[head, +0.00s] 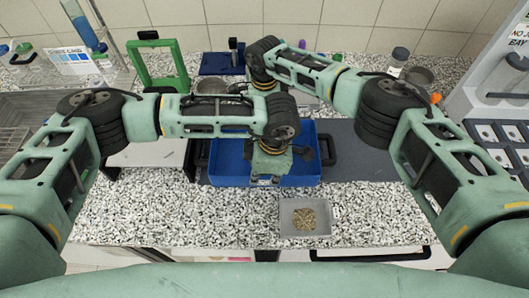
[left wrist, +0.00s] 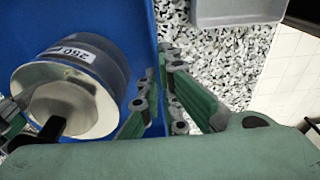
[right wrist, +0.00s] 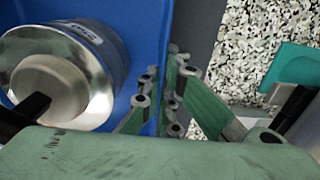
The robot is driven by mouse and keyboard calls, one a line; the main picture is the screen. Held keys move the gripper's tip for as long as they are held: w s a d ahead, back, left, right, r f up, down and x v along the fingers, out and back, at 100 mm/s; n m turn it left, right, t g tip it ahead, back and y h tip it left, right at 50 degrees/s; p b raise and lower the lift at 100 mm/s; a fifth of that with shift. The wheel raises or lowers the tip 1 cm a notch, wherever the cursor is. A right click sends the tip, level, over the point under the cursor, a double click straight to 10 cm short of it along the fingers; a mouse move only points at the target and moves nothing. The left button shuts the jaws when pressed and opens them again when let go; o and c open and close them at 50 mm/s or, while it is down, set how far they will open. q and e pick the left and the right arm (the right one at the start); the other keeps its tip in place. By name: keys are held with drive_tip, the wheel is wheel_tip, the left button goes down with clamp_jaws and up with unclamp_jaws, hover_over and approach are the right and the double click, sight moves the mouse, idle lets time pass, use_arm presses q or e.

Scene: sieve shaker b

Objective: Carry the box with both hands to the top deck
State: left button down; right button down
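The blue box (head: 229,165) sits on the speckled counter, partly covered by my arms in the head view. My left gripper (head: 272,166) points down at it. In the left wrist view its fingers (left wrist: 160,72) lie on either side of a box wall (left wrist: 153,30), close together at the tips and apparently gripping it. In the right wrist view my right gripper (right wrist: 161,76) likewise straddles a box wall (right wrist: 164,28); the head view mostly hides it behind my left arm. A labelled metal cylinder (left wrist: 98,62) is inside the box. I cannot identify the top deck.
A grey tray of grains (head: 305,217) stands near the counter's front edge. A dark mat (head: 375,152) lies right of the box. A green frame (head: 160,66) and a dark blue tray (head: 222,63) are behind. A pale rack (head: 492,82) stands at right. The front-left counter is clear.

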use_arm(q)
drive_tip(key=shift+w+r, duration=0.1)
drive_tip(key=shift+r, duration=0.05)
use_arm(e)
drive_tip(key=shift+w+r, duration=0.1)
drive_tip(key=shift+r, duration=0.05)
